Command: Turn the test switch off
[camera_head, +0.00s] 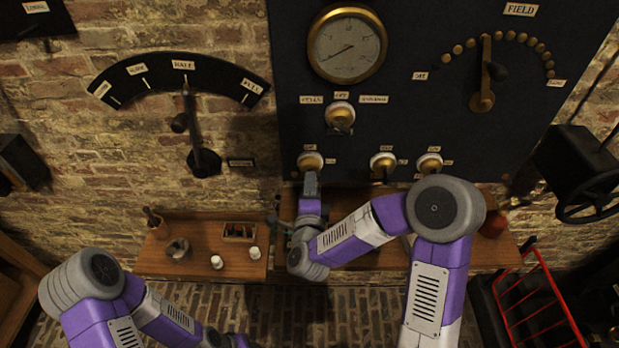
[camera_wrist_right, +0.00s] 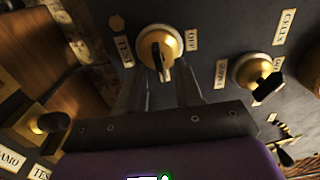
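The test switch is a round brass knob on a white ring with a dark lever, low on the dark panel, at the left of a row of small switches (camera_head: 310,160). In the right wrist view this knob (camera_wrist_right: 160,48) has plates reading TEST and OFF on opposite sides. Its lever stands out between the two plates; which one it is set to is hard to tell. My right gripper (camera_head: 311,180) is just below the switch. In the wrist view its two dark fingers (camera_wrist_right: 166,92) are apart, near the lever, with no clear contact. My left gripper is out of view.
Two similar switches (camera_head: 383,163) (camera_head: 429,163) sit to the right, and a larger knob (camera_head: 340,116) above. A wooden shelf (camera_head: 200,262) with small jars is below at left. A large lever (camera_head: 188,125) on an arc scale is on the brick wall.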

